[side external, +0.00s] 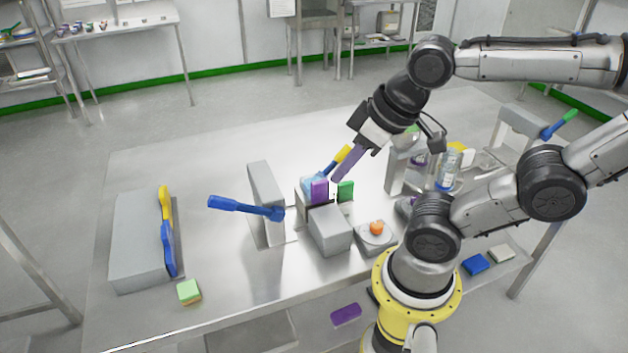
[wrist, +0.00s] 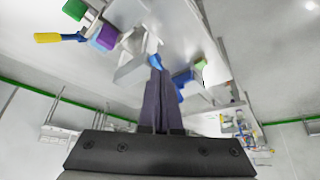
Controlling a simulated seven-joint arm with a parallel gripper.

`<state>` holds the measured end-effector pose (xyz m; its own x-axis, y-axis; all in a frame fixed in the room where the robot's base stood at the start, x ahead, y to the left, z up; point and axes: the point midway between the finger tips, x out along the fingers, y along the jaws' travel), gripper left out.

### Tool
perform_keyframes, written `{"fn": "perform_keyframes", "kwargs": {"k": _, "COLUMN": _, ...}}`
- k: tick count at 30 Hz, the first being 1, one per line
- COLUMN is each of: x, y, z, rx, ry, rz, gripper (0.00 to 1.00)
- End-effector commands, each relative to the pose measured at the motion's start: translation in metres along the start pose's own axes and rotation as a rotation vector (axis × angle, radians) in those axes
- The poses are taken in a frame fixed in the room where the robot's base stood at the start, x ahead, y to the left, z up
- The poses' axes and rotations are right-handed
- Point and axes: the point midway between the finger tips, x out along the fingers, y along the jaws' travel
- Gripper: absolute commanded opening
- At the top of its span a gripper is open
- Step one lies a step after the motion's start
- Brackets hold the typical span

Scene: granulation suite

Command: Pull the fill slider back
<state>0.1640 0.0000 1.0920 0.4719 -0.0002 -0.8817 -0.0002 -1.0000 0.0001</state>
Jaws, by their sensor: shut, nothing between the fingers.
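My gripper (side external: 338,178) is shut and empty, its purple fingers pointing down and left above the bench. In the wrist view the closed fingers (wrist: 156,74) fill the lower middle. Below the fingertips is a grey station with a purple block (side external: 319,191) and a green block (side external: 345,191). The fingertips appear apart from both. The wrist view shows the purple block (wrist: 106,38) and green block (wrist: 75,10) at upper left, away from the fingers. No label shows which part is the fill slider.
A yellow-tipped lever (side external: 341,156) rises close to my fingers. A blue lever (side external: 243,207) sticks out left. A grey box (side external: 139,242) with yellow and blue handles stands farther left. An orange knob (side external: 376,228) is in front. The bench's far left is clear.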

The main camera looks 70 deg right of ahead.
Motion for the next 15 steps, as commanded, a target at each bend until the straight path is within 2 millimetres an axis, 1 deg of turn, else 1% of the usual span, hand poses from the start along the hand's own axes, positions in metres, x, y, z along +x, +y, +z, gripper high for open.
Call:
{"fn": "perform_keyframes", "kwargs": {"k": 12, "x": 0.0, "y": 0.0, "z": 0.0, "rx": 0.0, "ry": 0.0, "rz": 0.0, "gripper": 0.0}}
{"fn": "perform_keyframes", "kwargs": {"k": 13, "x": 0.0, "y": 0.0, "z": 0.0, "rx": 0.0, "ry": 0.0, "rz": 0.0, "gripper": 0.04}}
{"fn": "perform_keyframes", "kwargs": {"k": 15, "x": -0.0001, "y": -0.0001, "z": 0.0002, "rx": 0.008, "ry": -0.001, "rz": 0.0, "gripper": 0.16}}
